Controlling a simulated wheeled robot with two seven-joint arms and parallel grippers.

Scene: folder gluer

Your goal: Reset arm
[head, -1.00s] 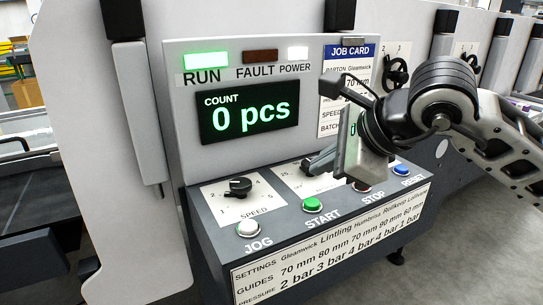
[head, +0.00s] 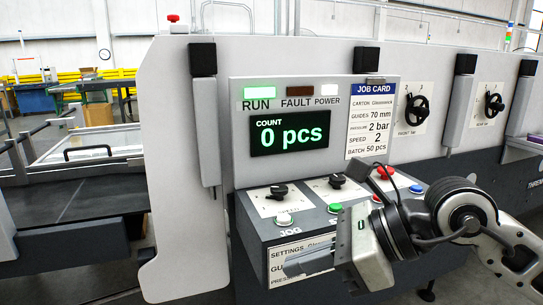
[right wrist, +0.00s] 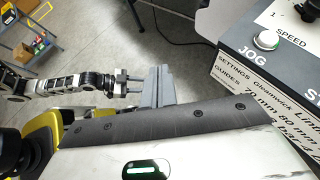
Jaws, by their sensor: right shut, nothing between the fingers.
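My right gripper (head: 308,262) is in front of the control panel's lower front edge in the head view, its grey fingers pointing left. It is shut and empty, apart from the buttons and knobs. Its body hides part of the settings plate and the panel's right part. In the right wrist view its closed fingers (right wrist: 156,88) are over bare floor. My left arm (right wrist: 65,86) comes in from the left there, with its gripper end close to the right fingers in the picture; its jaw state is unclear. The left gripper is outside the head view.
The control panel (head: 250,215) carries a white JOG button (head: 284,220), a green START button (head: 335,209), knobs and a red button (head: 385,172). The display (head: 290,136) reads 0 pcs, and the RUN lamp (head: 259,92) is lit. A shelf rack (right wrist: 38,42) stands beyond open floor.

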